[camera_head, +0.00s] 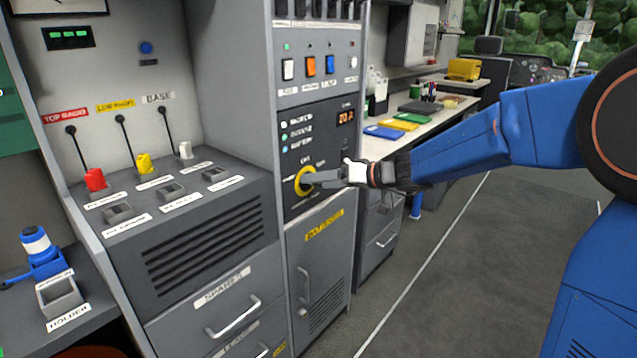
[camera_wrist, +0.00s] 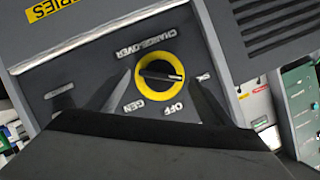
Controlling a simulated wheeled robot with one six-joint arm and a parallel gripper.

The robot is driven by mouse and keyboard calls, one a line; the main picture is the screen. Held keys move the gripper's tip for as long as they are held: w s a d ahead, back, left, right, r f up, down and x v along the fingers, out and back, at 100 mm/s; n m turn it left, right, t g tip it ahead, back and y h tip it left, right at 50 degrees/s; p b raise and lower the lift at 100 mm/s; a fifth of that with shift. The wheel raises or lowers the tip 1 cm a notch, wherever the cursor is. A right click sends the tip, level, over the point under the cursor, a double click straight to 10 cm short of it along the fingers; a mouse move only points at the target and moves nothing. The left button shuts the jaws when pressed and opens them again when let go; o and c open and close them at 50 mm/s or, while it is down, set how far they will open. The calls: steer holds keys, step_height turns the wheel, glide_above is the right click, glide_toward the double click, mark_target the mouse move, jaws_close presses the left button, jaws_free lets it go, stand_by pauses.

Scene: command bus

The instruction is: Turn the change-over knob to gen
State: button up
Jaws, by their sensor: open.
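The change-over knob (camera_head: 305,181) is a yellow ring with a dark bar across it, on the dark panel of the grey cabinet. It also shows in the wrist view (camera_wrist: 160,75), where the picture is roughly upside down. Its bar has a white mark that points right there, toward a partly hidden label. The GEN label (camera_wrist: 133,106) and OFF label (camera_wrist: 171,109) sit below the knob in that view. My gripper (camera_head: 318,177) is open in front of the knob. Its fingers (camera_wrist: 160,78) stand apart on either side of the knob; contact cannot be told.
Above the knob are indicator lights and an orange display (camera_head: 346,118). A row of coloured switches (camera_head: 310,67) is higher up. A sloped panel with plugs and sockets (camera_head: 150,190) stands to the left. A desk with folders (camera_head: 385,131) is behind my arm. The floor (camera_head: 450,260) at right is clear.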

steer(key=shift+w+a+f, duration=0.2)
steer(key=shift+w+a, duration=0.1)
steer(key=shift+a, duration=0.3)
steer(key=shift+c, duration=0.3)
steer(key=c, duration=1)
